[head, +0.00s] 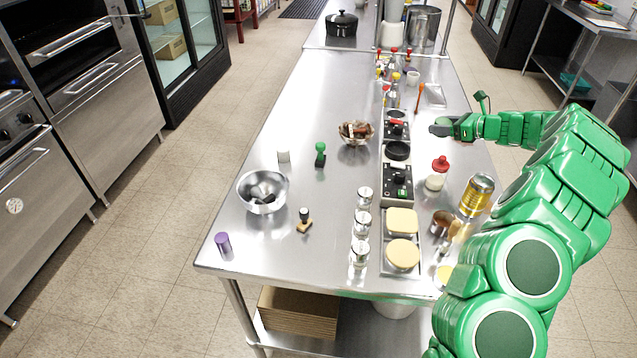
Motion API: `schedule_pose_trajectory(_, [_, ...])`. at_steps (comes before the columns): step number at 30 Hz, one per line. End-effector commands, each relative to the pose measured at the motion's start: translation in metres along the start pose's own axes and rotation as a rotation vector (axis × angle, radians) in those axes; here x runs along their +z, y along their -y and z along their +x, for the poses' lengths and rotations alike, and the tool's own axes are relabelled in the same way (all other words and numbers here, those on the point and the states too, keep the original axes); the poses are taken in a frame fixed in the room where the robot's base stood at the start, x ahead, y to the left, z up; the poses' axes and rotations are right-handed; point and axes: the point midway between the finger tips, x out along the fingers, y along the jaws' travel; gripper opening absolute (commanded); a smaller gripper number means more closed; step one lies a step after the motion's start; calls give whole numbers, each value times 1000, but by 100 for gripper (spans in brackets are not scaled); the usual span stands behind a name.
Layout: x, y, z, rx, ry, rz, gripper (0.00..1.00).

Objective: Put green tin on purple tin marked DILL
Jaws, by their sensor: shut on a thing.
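A small purple tin (222,242) stands upright near the table's front left corner. Any DILL marking on it is too small to read. My gripper (438,128) is over the right side of the table, far behind and to the right of the purple tin. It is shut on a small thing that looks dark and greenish. This seems to be the green tin, but the fingers hide most of it. I see no other plain green tin on the table.
Left of centre stand a metal bowl (263,191), a green-topped piece (320,153), a white piece (284,156) and a stamp (304,220). Glass jars (362,222), a tray of sponges (402,238) and a yellow can (477,194) stand at the front right. The back left is clear.

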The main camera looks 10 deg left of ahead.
Motion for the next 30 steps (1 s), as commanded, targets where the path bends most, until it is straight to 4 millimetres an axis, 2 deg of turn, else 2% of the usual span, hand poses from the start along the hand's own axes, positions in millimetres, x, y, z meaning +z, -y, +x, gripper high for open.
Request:
schedule_pose_trajectory(5, [2,-4,2,4,0,-2,24])
schedule_pose_trajectory(8, [7,-14,8,14,0,-5,24])
schedule_pose_trajectory(11, [14,-35,20,37,0,-11,24])
schedule_pose_trajectory(20, [45,-115,55,119,2,-47,24])
schedule_pose_trajectory(30, [73,-224,85,233,1,-93,24])
